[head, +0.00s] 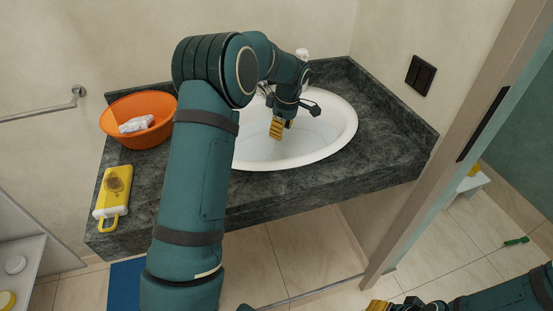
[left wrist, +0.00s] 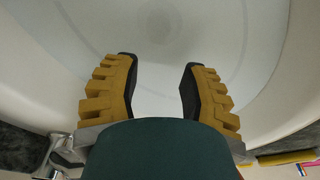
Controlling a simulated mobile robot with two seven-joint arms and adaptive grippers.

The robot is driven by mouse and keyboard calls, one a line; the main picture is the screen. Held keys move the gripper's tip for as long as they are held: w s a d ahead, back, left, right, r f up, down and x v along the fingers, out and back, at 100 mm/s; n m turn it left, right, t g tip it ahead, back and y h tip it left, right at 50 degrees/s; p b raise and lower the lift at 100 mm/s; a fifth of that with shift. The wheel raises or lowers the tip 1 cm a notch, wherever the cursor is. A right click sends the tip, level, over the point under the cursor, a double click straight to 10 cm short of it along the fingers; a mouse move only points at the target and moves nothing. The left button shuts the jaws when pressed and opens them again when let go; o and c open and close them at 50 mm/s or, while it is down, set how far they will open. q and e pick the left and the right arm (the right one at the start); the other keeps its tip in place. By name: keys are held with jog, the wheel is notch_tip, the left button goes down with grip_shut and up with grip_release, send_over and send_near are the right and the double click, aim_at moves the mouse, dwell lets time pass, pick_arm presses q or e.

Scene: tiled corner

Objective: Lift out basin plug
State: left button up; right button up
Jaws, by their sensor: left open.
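The white oval basin (head: 330,138) is set in a dark stone counter. Its pale inside fills most of the left wrist view (left wrist: 270,60). My left gripper (head: 281,127) reaches down into the basin, its yellow fingers apart. In the left wrist view the open fingers (left wrist: 160,66) have nothing between them but the pale basin floor. I cannot make out a distinct plug in either view; only a faint round outline shows on the basin floor near the top of the left wrist view. My right gripper (head: 378,306) is partly visible at the bottom edge, away from the counter.
An orange bowl (head: 150,108) with a whitish item (head: 136,124) stands on the counter's left, behind a yellow object with a handle (head: 112,192). The faucet is partly hidden behind my left arm. A door frame (head: 440,150) stands at the right. The counter right of the basin is clear.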

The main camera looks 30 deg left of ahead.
aim_at(277, 149)
pick_arm(q)
jog(key=f, duration=0.5)
jog(key=shift+a+f+b, duration=0.1)
jog(key=shift+a+b, duration=0.3)
jog(key=f, duration=0.1)
jog(key=f+b, duration=0.1)
jog(key=f, duration=0.3)
jog(key=shift+w+a+f, duration=0.1)
jog(key=shift+w+a, duration=0.05)
jog(key=shift+a, duration=0.25)
grip_shut()
